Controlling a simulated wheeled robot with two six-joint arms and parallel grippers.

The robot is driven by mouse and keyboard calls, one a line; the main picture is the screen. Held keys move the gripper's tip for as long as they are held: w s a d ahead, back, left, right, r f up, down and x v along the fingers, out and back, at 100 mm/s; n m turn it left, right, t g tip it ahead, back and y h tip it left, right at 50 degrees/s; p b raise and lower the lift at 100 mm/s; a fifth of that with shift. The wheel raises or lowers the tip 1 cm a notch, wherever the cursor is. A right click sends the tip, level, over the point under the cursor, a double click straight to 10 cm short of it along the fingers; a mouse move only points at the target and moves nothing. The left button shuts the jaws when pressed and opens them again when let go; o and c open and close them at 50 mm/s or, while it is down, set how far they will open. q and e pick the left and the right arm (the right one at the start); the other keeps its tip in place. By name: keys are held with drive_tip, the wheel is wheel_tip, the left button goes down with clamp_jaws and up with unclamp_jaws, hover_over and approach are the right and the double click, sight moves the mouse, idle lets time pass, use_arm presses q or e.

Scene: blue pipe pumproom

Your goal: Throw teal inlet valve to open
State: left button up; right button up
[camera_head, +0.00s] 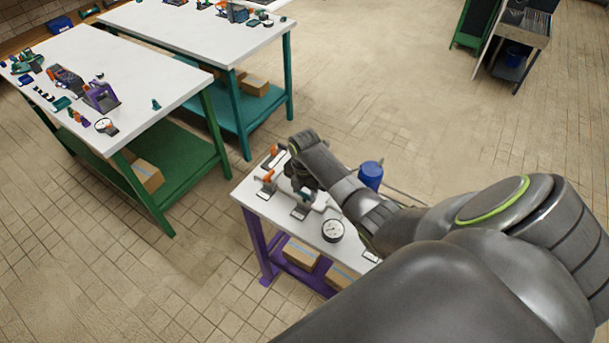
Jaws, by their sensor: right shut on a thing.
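A white-topped table with purple legs (252,240) bears a small rig of pale pipes (318,204). My right arm reaches over it from the right. My right gripper (303,188) points down among the pipes and is shut on a part of the rig that it hides. I cannot make out the teal inlet valve; the gripper and wrist cover that part of the rig. An orange handle (268,177) shows just left of the gripper, and another orange part (273,151) stands behind it. My left gripper is not in view.
Boxes (300,253) sit on the lower shelf. A green-legged table (150,75) and a teal-legged table (210,32) hold parts at left.

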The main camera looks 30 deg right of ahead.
drive_tip(key=shift+o, duration=0.2)
drive_tip(key=shift+r+n, duration=0.1)
drive_tip(key=shift+n, duration=0.3)
drive_tip(key=o, duration=1)
drive_tip(key=shift+c, duration=0.2)
drive_tip(key=shift+r, duration=0.1)
wheel_tip(320, 180, up, 10)
drive_tip(key=b, duration=0.2)
wheel_tip(320, 180, up, 6)
drive_tip(key=p, duration=0.2)
hover_over(304, 193)
drive_tip(key=shift+r+p, duration=0.6)
drive_tip(key=shift+p, duration=0.3)
drive_tip(key=shift+s+f, duration=0.1)
